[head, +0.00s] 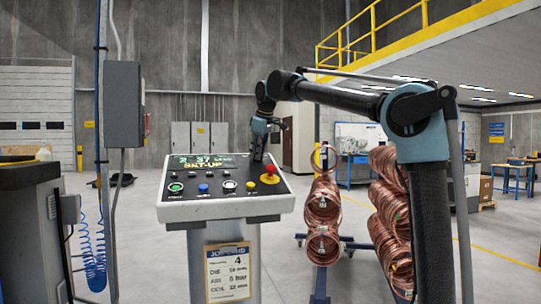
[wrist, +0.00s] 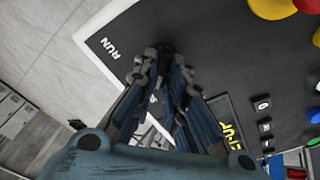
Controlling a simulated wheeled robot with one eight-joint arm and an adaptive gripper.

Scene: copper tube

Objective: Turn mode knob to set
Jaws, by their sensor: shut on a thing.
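The control panel (head: 215,198) stands on a grey pedestal in the head view. Its display (head: 200,161) shows a number and the yellow word SET-UP. My gripper (head: 257,158) points down at the panel's back right part. In the wrist view my gripper (wrist: 166,62) is shut on the dark mode knob (wrist: 166,46), whose tip shows just beyond the fingertips. A RUN label (wrist: 110,48) lies left of the knob. The fingers hide most of the knob, so its pointer cannot be read. The knob is hidden in the head view.
A red mushroom button (head: 269,169) on a yellow base sits just right of my gripper. Several smaller buttons line the panel's front. A job card (head: 228,270) hangs on the pedestal. Copper coils (head: 322,215) stand on a rack to the right.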

